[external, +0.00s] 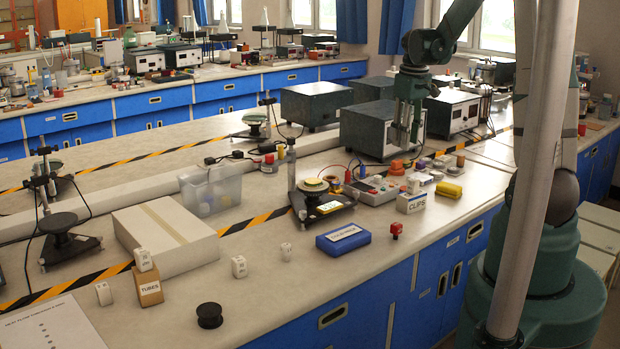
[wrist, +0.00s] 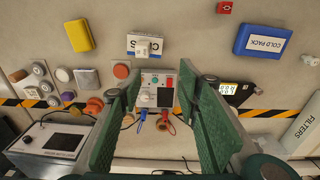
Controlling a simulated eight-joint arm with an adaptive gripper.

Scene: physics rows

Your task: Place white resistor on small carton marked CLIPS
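The small carton marked CLIPS (external: 410,204) stands upright on the bench near the front edge, at right of centre. A small white block, which looks like a white resistor (external: 413,186), rests on top of it. In the wrist view the carton (wrist: 134,41) and the white block (wrist: 142,48) are beyond my fingertips. My gripper (external: 406,138) is raised above the bench, apart from the carton. The wrist view shows my gripper (wrist: 162,84) open, with nothing between its fingers. Similar white blocks stand on the bench (external: 239,266) and on a TUBES carton (external: 150,291).
A grey meter box (external: 374,190) with leads lies behind the carton. A blue cold pack (external: 343,238), red block (external: 396,230) and yellow block (external: 449,190) are around it. Dark instrument cases (external: 375,130) stand behind. The front left bench has free room.

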